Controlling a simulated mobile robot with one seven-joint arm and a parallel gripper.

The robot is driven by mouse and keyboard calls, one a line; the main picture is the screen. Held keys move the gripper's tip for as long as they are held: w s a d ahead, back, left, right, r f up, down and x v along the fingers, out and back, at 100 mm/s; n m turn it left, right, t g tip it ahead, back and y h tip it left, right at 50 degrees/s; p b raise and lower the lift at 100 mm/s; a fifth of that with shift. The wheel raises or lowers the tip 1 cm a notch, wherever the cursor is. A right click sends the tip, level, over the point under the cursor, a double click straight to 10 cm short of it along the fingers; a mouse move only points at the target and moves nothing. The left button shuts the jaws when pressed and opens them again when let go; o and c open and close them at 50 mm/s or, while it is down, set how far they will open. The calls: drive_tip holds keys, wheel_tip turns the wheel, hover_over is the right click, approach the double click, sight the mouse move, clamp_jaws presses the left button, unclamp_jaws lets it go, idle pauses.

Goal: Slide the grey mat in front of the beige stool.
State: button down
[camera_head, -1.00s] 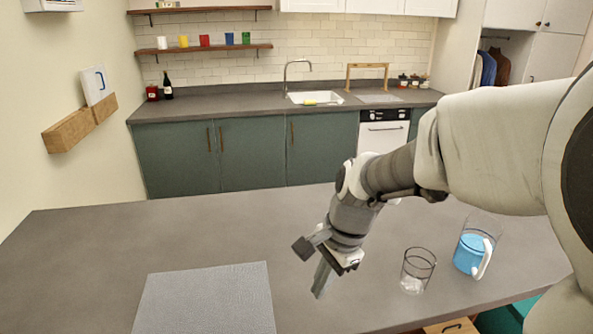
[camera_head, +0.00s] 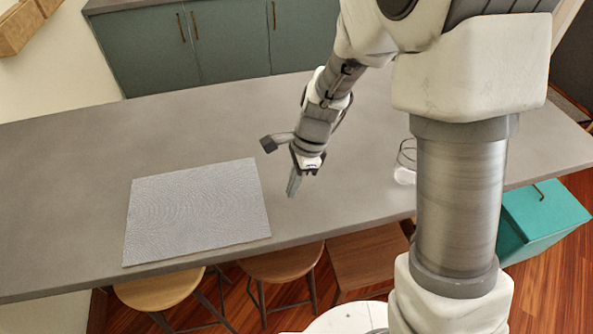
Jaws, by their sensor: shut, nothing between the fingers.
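The grey mat (camera_head: 195,212) lies flat on the grey counter, left of my gripper, with its front edge near the counter's front edge. The beige stool (camera_head: 158,290) has a round, light wooden seat. It stands at the counter's front side, below the left part of the mat in the picture, partly hidden under the counter. My gripper (camera_head: 292,186) points down over the counter, to the right of the mat and apart from it. Its fingers are shut with nothing between them. I cannot tell how far above the counter the tips are.
A browner round stool (camera_head: 283,264) and a brown square-topped seat (camera_head: 368,256) stand right of the beige stool. A teal box (camera_head: 542,220) is below right. The counter (camera_head: 60,190) is clear left of the mat.

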sight(188, 221)
drive_tip(key=shift+x, duration=1.2)
drive_tip(key=a, duration=0.1)
drive_tip(key=s+a, duration=0.1)
drive_tip(key=a, duration=0.1)
drive_tip(key=shift+a, duration=0.45)
drive_tip(key=s+a+p, duration=0.1)
drive_tip(key=a+p, duration=0.1)
drive_tip(key=a, duration=0.4)
drive_tip(key=s+a+p, duration=0.2)
drive_tip(key=a, duration=0.4)
drive_tip(key=s+a+p, duration=0.1)
drive_tip(key=a+p, duration=0.2)
drive_tip(key=a, duration=0.3)
drive_tip(key=shift+s, duration=0.35)
drive_tip(key=shift+s+a, duration=0.1)
drive_tip(key=shift+a, duration=0.25)
drive_tip(key=shift+d+f, duration=0.1)
